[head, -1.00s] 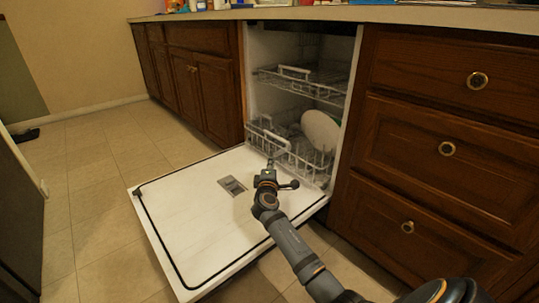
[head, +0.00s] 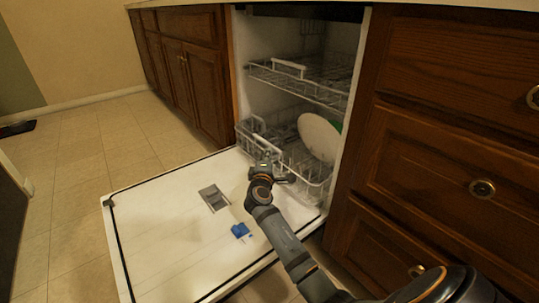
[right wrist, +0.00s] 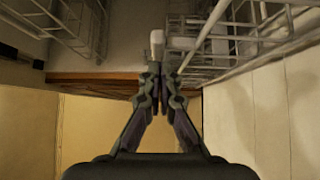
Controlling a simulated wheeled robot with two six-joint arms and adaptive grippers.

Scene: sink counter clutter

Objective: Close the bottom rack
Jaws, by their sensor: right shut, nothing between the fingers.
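The bottom rack (head: 307,172) is a light wire basket low in the open dishwasher, with its front edge by the inner end of the lowered door (head: 160,225). A white plate (head: 318,136) stands in it. My right gripper (head: 266,163) is at the rack's front, above the door, and hides part of the front. In the right wrist view its fingers (right wrist: 161,78) are shut with nothing between them. A pale handle-like piece (right wrist: 157,45) shows just beyond the tips, and rack wires (right wrist: 235,38) lie to the right; contact is unclear. My left gripper is out of view.
The upper rack (head: 305,80) hangs above the bottom one. A small blue object (head: 240,230) lies on the door near a grey dispenser (head: 213,198). Wooden drawers (head: 450,160) stand close on the right.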

